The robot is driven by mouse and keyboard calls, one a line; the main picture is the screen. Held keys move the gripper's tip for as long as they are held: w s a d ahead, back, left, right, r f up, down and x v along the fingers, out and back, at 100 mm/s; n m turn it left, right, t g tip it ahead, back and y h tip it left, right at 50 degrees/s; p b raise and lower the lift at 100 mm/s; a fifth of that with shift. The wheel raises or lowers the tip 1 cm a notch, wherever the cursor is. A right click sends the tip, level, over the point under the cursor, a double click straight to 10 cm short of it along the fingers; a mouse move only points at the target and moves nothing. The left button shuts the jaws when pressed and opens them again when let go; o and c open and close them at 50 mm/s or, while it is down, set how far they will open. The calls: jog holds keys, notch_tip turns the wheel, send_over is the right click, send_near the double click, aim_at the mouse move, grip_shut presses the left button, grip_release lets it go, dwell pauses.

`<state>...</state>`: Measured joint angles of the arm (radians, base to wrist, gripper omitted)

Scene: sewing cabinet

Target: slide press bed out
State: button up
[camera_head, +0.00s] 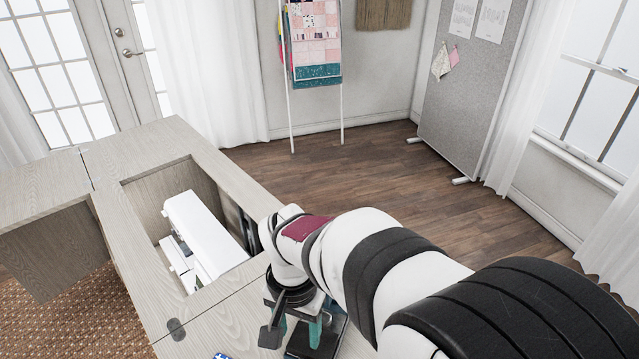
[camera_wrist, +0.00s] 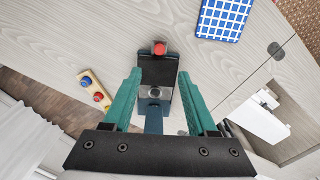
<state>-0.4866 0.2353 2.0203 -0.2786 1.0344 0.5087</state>
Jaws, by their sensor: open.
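A small dark press (camera_wrist: 158,68) with a red knob (camera_wrist: 159,48) stands on the pale wood top in the wrist view. A round silver part (camera_wrist: 154,92) shows on it, and a blue piece (camera_wrist: 153,122) extends from it toward my gripper's base. I cannot tell for sure which part is the bed. My gripper (camera_wrist: 160,78) is open, with one teal finger on each side of the press; contact cannot be made out. In the head view my gripper (camera_head: 300,331) is over the dark press (camera_head: 323,341), which my arm partly hides.
A white sewing machine (camera_head: 203,233) sits in the cabinet opening (camera_head: 150,190). In the wrist view a blue checked item (camera_wrist: 222,18) and a yellow holder (camera_wrist: 93,90) with blue and red balls lie on the top. A round dark disc (camera_wrist: 275,49) is set in the surface.

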notch_tip(320, 180, down, 12)
jog(key=shift+d+f, duration=0.1)
jog(key=shift+f, duration=0.05)
grip_shut()
dwell(1.3)
jog(key=shift+s, duration=0.1)
